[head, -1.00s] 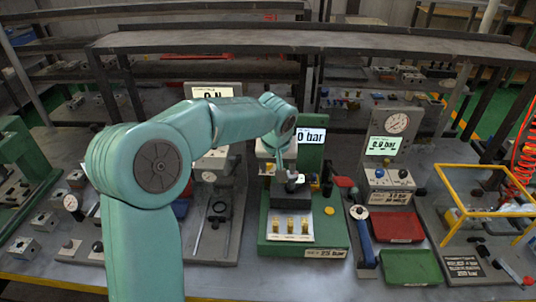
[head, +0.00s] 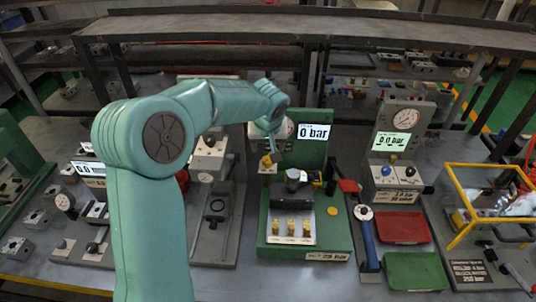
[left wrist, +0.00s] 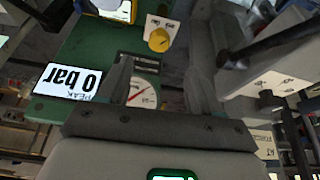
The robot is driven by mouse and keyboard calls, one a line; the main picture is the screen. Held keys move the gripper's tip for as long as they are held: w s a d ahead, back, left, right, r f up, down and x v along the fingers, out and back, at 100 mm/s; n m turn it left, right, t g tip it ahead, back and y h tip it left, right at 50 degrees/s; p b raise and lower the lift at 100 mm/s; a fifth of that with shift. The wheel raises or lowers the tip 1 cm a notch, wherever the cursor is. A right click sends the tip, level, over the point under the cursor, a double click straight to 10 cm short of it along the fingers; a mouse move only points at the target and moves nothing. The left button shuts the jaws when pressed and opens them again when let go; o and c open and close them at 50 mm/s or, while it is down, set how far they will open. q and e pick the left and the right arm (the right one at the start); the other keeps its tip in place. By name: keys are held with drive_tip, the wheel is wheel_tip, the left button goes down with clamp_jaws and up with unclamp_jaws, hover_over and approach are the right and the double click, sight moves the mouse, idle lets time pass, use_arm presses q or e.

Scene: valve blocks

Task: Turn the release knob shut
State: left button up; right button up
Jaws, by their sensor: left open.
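The yellow knob (head: 267,160) sits on a pale block at the left of the green test stand (head: 330,240). In the left wrist view the yellow knob (left wrist: 159,40) stands on its pale plate, beyond and between my fingertips. My left gripper (head: 272,140) hangs just above and behind the knob, partly hidden by my arm. In the left wrist view my left gripper (left wrist: 160,75) is open, with nothing between its fingers and apart from the knob. The 0 bar display (head: 314,131) is on the stand. My right gripper is not in view.
A round gauge (left wrist: 142,93) lies close under the left finger in the wrist view. A dark clamp (head: 293,180) and several brass fittings (head: 291,227) stand in front. Red (head: 403,227) and green (head: 416,270) trays and a blue-handled tool (head: 368,240) lie to the right.

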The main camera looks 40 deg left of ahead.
sight(268, 160)
use_arm(q)
drive_tip(key=p+x, duration=0.1)
drive_tip(key=x, duration=0.9)
drive_tip(key=shift+w+a+f+p, duration=0.1)
drive_tip(key=shift+w+f+p, duration=0.05)
drive_tip(key=shift+p, duration=0.25)
drive_tip(key=shift+s+d+r, duration=0.2)
drive_tip(key=shift+s+r, duration=0.05)
drive_tip(key=shift+f, duration=0.1)
drive_tip(key=c, duration=1.1)
